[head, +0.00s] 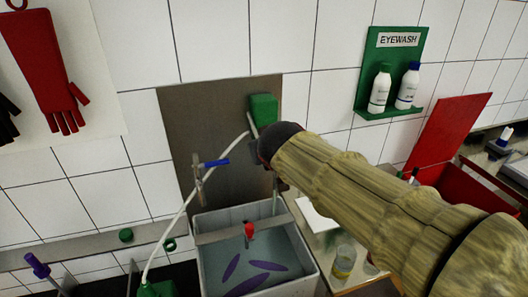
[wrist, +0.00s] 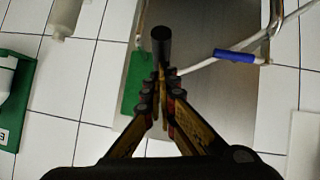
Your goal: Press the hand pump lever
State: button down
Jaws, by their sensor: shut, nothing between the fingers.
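A green pump body (head: 263,108) is fixed to the grey steel wall panel (head: 215,125). It also shows in the wrist view (wrist: 134,85), left of the fingers. In the wrist view, a dark cylindrical grip (wrist: 161,45), which looks like the lever's end, stands just beyond my fingertips. I cannot tell whether they touch it. My gripper (wrist: 163,78) is shut and empty, its fingertips together. In the head view my forearm and wrist cover the gripper and most of the lever area.
A grey basin (head: 212,275) with purple shapes stands below. A blue-handled tap (head: 214,163) and white hose (head: 178,218) are left of my wrist. A green eyewash holder (head: 390,75) hangs at upper right, above a red box (head: 472,185). A jar (head: 344,262) stands right of the basin.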

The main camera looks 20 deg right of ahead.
jog(key=shift+f+b, duration=0.9)
jog(key=shift+f, duration=0.35)
jog(key=shift+r, duration=0.1)
